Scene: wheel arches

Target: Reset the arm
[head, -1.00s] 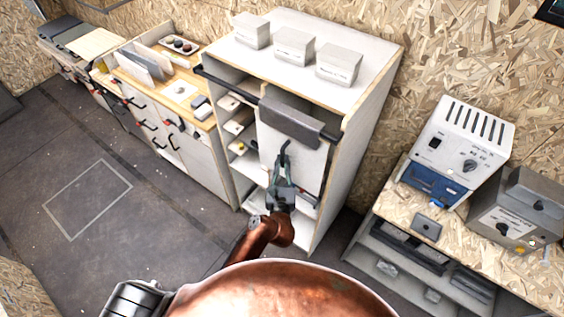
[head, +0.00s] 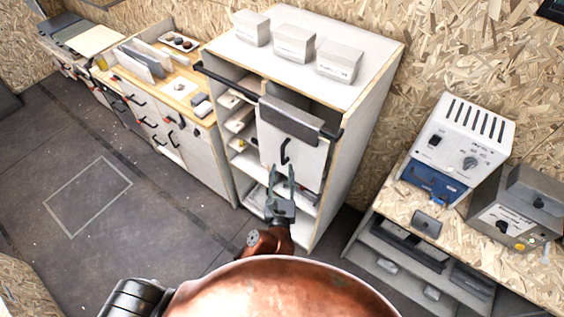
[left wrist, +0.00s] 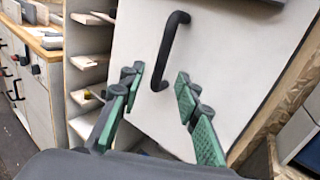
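My left gripper (head: 281,183) is in front of the tall white cabinet (head: 378,85), just below the black handle (head: 285,151) on its white door panel (head: 305,155). In the left wrist view the gripper (left wrist: 158,92) is open, with its green-padded fingers apart and nothing between them. The handle (left wrist: 171,50) shows beyond the fingertips, apart from them. My copper-coloured left arm (head: 268,243) reaches up to the gripper from below. My right gripper is not seen in either view.
Several grey-white boxes (head: 293,43) stand on the cabinet top. A dark rail (head: 230,80) runs across its front. A workbench with drawers (head: 180,135) stands to the left. A shelf with instruments (head: 468,145) stands to the right. Open floor (head: 90,190) lies at the left.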

